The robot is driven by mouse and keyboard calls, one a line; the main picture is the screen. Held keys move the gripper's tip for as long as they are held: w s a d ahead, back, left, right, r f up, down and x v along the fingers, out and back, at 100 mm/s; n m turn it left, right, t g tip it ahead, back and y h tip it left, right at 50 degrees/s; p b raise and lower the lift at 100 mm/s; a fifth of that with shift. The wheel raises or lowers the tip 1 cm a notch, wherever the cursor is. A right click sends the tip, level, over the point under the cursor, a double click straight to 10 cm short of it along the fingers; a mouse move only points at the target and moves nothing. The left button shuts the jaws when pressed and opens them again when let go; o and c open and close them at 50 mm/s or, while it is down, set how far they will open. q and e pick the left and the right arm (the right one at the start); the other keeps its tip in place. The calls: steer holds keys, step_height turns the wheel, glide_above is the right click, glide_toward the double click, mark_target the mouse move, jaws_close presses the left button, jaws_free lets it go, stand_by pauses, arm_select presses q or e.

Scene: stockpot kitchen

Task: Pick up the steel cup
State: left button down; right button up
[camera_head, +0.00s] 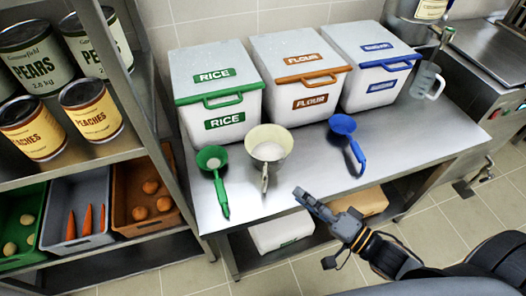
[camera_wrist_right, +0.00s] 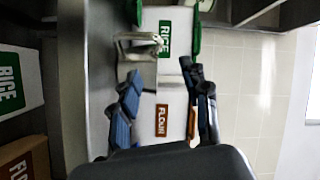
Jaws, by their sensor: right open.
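The steel cup (camera_head: 268,146) stands on the steel table in front of the rice and flour bins. It looks pale inside, holds something white, and its metal handle points toward the front edge. In the right wrist view the cup (camera_wrist_right: 138,46) shows as a shiny metal shape beyond the fingers. My right gripper (camera_head: 306,198) is open and empty over the table's front edge, to the right of and nearer than the cup, apart from it. The right wrist view shows its two spread fingers (camera_wrist_right: 160,82) with nothing between them. My left gripper is not in view.
A green scoop (camera_head: 213,170) lies left of the cup and a blue scoop (camera_head: 346,136) to the right. Behind stand the rice bin (camera_head: 215,88), flour bin (camera_head: 298,70) and a blue-labelled bin (camera_head: 372,62). A shelf (camera_head: 150,120) with cans stands at left.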

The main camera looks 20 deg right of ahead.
mark_target(264, 171)
steer(key=x, duration=0.6)
steer(key=shift+w+a, duration=0.2)
steer(key=shift+w, duration=0.15)
steer(key=shift+a+f+p+x, duration=0.15)
steer(key=shift+p+x, duration=0.2)
steer(key=shift+x, duration=1.05)
steer(key=shift+a+f+p+x, duration=0.1)
steer(key=shift+p+x, duration=0.25)
steer(key=shift+x, duration=1)
steer(key=shift+s, duration=0.15)
jaws_close()
steer(key=shift+r, duration=0.1)
